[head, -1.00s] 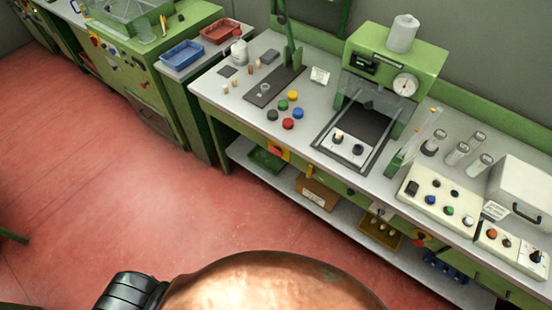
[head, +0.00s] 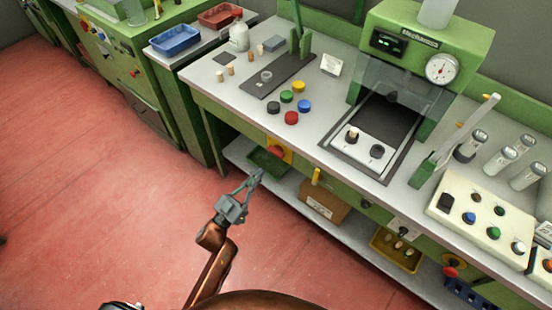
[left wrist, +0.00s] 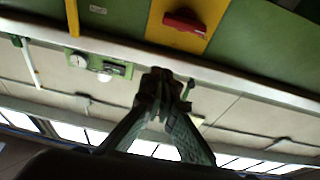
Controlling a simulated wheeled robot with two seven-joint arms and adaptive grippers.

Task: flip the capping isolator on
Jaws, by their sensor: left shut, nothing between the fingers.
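A red switch handle on a yellow plate (head: 278,151) is on the green front of the bench. It also shows in the left wrist view as a red handle (left wrist: 185,20), lying roughly crosswise on its plate. No label naming it as the capping isolator is legible. A second red knob (head: 450,271) sits farther right along the bench front. My left gripper (head: 257,173) is shut and empty, just below and left of the yellow plate in the head view. Its fingertips (left wrist: 163,82) meet apart from the red handle in the left wrist view. My right gripper is not visible.
The bench edge overhangs a lower shelf holding a green tray (head: 268,163), a cardboard box (head: 320,200) and a yellow tray (head: 396,250). A yellow handle (head: 316,176) sticks out right of the switch. The red floor (head: 110,190) in front is clear.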

